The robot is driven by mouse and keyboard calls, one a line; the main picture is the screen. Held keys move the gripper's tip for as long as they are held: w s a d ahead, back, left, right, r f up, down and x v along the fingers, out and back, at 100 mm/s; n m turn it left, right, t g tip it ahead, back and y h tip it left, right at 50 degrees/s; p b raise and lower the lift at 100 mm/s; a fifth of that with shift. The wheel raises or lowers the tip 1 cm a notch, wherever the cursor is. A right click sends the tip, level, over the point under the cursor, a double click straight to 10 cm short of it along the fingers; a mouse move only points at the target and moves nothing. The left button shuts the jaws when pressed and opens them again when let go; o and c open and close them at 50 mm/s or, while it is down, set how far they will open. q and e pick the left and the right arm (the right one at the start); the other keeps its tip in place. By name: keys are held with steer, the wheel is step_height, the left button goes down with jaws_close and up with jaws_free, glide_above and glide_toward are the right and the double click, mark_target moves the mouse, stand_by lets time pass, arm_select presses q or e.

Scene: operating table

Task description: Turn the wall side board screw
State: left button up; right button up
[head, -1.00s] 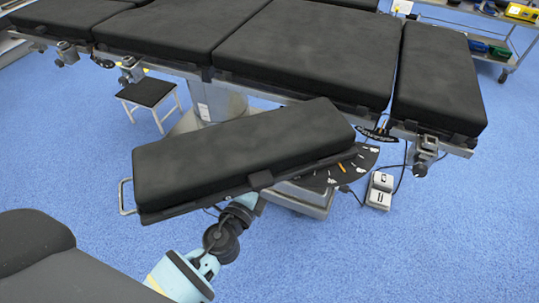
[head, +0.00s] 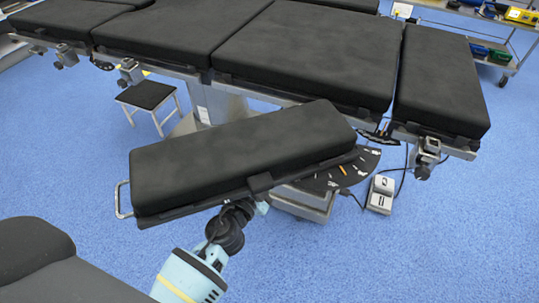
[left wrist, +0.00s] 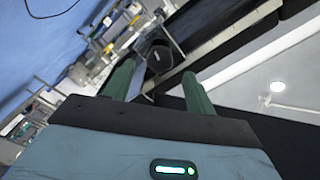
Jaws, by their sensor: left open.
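A black padded side board (head: 235,157) sticks out at an angle from the operating table (head: 310,45). My left arm reaches up to its near underside, and the board hides most of my left gripper in the head view. In the left wrist view my left gripper (left wrist: 160,82) is open, with two green fingers spread apart. A black rounded knob (left wrist: 158,57), seemingly the board's screw, shows beyond and between the fingertips. I cannot tell whether the fingers touch it. The screw is hidden in the head view. My right gripper is not in view.
A metal side handle (head: 122,200) sits at the board's left end. A black dial plate with markings (head: 345,170) lies under its right end. A grey foot pedal (head: 380,193), a stool (head: 147,95) and a cart (head: 480,22) stand on the blue floor. The near right floor is clear.

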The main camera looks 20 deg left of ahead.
arm_select(q)
steer(key=w, duration=0.4)
steer(key=shift+w+d, duration=0.1)
steer(key=shift+w, duration=0.05)
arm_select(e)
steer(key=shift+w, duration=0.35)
arm_select(q)
steer(key=c, duration=1)
steer(key=shift+m, duration=0.9)
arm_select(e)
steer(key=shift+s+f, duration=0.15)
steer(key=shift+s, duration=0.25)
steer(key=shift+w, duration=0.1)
arm_select(q)
steer(key=o, duration=1)
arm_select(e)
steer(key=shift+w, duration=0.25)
